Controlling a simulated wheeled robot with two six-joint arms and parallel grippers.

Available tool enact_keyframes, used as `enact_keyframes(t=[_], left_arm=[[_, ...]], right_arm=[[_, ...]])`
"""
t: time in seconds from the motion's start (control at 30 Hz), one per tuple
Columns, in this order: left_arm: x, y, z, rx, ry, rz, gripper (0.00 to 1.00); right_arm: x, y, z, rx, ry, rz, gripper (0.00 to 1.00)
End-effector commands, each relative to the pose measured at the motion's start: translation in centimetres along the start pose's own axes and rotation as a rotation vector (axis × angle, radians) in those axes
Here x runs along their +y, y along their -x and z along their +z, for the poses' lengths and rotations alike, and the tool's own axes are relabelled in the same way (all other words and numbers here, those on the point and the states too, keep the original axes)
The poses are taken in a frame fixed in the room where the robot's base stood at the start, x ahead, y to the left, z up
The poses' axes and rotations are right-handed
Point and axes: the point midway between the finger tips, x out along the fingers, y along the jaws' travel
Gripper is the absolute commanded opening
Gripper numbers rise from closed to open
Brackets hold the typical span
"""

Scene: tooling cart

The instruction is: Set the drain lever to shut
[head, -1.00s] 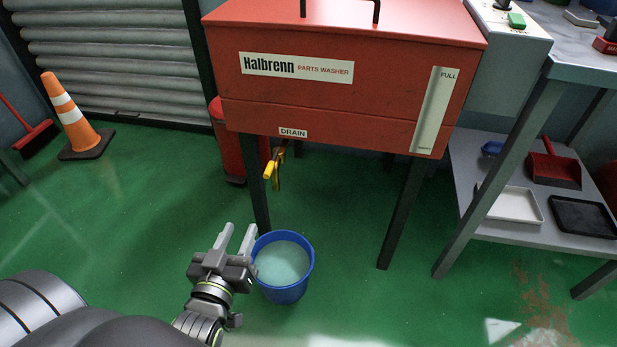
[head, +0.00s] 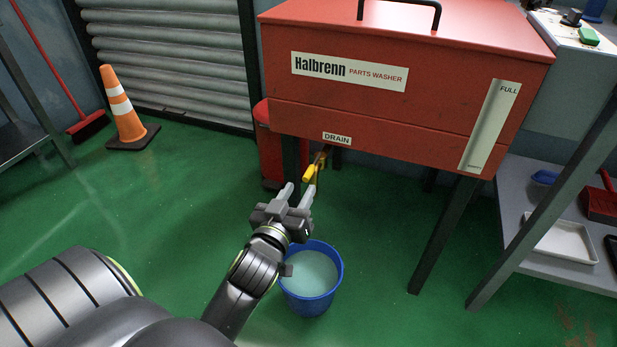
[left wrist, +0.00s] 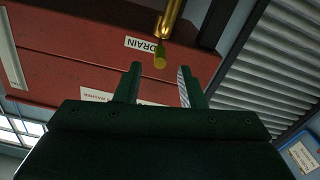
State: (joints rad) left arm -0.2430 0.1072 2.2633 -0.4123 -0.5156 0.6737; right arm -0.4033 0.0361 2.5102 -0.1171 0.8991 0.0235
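The parts washer (head: 400,110) is a red box with a DRAIN label. Below the label hangs a brass drain valve (left wrist: 172,22) with a yellow-gripped drain lever (head: 309,172). In the left wrist view the lever's yellow end (left wrist: 160,61) shows between the lines of the open fingertips (left wrist: 160,72). I cannot tell whether it lies between the fingers or just beyond them. Neither finger visibly grips it. My right gripper is not in view.
A blue bucket (head: 333,283) with cloudy liquid stands on the floor under the valve, close to my left arm. Washer legs (head: 443,235) stand to the right. A shelved bench (head: 515,215) is at far right, an orange cone (head: 121,105) at left.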

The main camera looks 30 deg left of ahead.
Motion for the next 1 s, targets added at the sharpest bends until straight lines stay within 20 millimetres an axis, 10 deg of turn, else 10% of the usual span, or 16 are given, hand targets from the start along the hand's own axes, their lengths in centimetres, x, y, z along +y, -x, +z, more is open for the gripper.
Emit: enact_keyframes(t=[0.4,0.83,1.0], left_arm=[[0.0,-5.8,0.1,0.001,-0.002,0.001,0.36],[0.0,-6.6,0.0,0.000,-0.001,0.000,0.36],[0.0,-6.6,0.0,0.000,-0.001,0.000,0.15]], right_arm=[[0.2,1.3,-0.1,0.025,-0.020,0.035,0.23],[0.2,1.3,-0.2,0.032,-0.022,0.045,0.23],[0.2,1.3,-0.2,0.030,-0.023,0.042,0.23]])
